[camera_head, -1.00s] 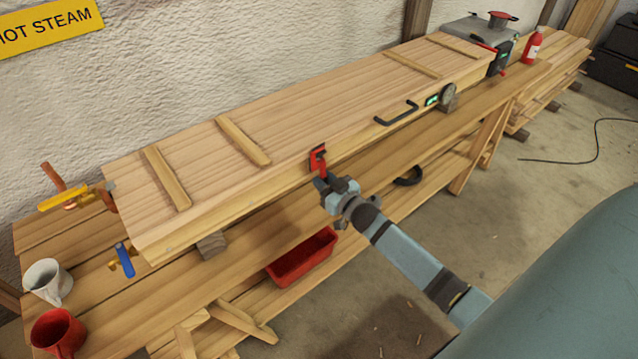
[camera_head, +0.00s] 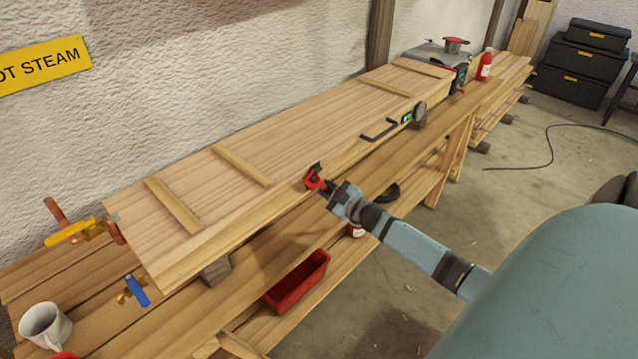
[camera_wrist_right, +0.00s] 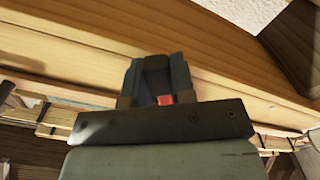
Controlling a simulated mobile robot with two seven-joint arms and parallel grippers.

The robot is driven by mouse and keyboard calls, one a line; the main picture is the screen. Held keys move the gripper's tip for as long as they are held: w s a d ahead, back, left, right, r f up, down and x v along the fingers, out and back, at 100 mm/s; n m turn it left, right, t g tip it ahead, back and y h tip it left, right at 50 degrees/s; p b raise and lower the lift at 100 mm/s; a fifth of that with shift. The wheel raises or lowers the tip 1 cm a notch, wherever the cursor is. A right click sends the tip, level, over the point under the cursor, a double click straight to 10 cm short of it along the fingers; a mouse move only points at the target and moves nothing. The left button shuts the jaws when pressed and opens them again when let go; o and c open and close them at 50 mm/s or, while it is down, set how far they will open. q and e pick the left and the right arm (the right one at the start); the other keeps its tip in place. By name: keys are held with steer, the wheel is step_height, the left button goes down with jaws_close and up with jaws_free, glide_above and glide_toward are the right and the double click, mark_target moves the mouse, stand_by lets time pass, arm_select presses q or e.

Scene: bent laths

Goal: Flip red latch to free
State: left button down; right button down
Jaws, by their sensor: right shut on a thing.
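The red latch (camera_head: 314,179) is on the front edge of the long wooden steam box (camera_head: 310,125), near the middle of its length. In the head view it stands tilted out from the box front. My right gripper (camera_head: 328,188) is shut on the latch's lower end, in front of the box. In the right wrist view, a small red piece of the latch (camera_wrist_right: 165,99) shows between the fingers (camera_wrist_right: 157,80), and most of the latch is hidden. My left gripper is not in view.
A red tray (camera_head: 297,282) lies on the lower shelf.

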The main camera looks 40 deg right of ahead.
mark_target(326, 170)
steer(key=shift+d+r+n, duration=0.3)
steer(key=shift+d+n, duration=0.1)
steer(key=shift+n, duration=0.6)
steer(key=n, duration=0.1)
steer(key=d+r+n, duration=0.1)
steer(key=shift+n, duration=0.4)
steer(key=shift+w+d+r+n, duration=0.15)
steer(key=shift+r+n, duration=0.25)
steer(key=shift+n, duration=0.4)
steer(key=shift+s+d+r+n, duration=0.15)
steer(key=shift+r+n, duration=0.25)
steer(key=shift+n, duration=0.4)
steer(key=shift+w+d+r+n, duration=0.15)
steer(key=shift+r+n, duration=0.25)
steer(key=shift+n, duration=0.4)
steer(key=c, duration=1)
jaws_free()
steer(key=shift+o, duration=0.2)
